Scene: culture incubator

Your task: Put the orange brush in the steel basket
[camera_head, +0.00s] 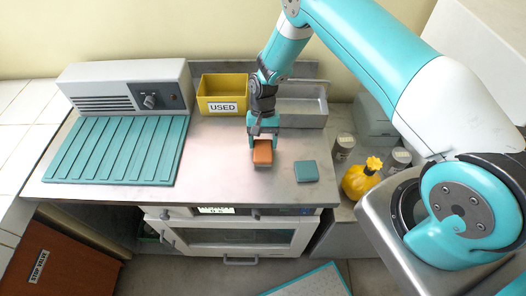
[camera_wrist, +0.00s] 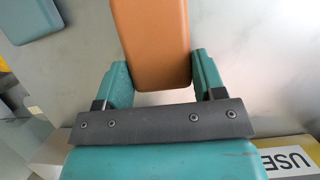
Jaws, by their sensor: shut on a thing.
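The orange brush (camera_head: 262,152) shows as an orange block near the front middle of the steel worktop. My gripper (camera_head: 263,135) is shut on it from above. In the wrist view the orange brush (camera_wrist: 152,40) sits between the two teal fingers of my gripper (camera_wrist: 154,75). I cannot tell whether the brush touches the worktop. The steel basket (camera_head: 300,105) is the grey metal bin at the back of the worktop, right of the yellow bin and partly behind my arm.
A yellow bin labelled USED (camera_head: 222,95) stands left of the steel basket. A teal block (camera_head: 306,171) lies right of the brush. A teal ribbed mat (camera_head: 120,150) and a grey device (camera_head: 130,85) take up the left. A yellow bottle (camera_head: 362,180) stands at right.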

